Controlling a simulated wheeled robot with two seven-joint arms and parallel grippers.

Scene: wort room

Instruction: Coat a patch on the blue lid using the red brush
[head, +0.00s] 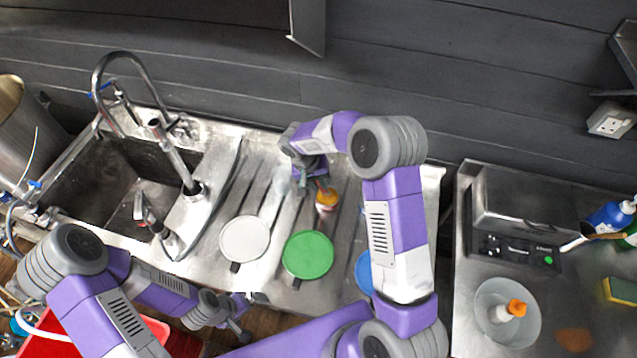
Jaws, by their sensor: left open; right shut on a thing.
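The blue lid (363,272) lies on the steel drainboard; my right arm hides much of it. My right gripper (318,182) is up and left of the lid, above the drainboard. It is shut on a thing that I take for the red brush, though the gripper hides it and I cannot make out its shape. A small pot with an orange-brown top (326,199) stands right below this gripper; I cannot tell whether they touch. My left gripper (245,318) is open and empty, low at the drainboard's front edge, away from the lid.
A white lid (245,239) and a green lid (308,255) lie left of the blue one. A sink (95,185) with a tall tap is at left. The right counter holds a scale (520,235), a bowl (486,325) with an orange-capped bottle, and a sponge (622,291).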

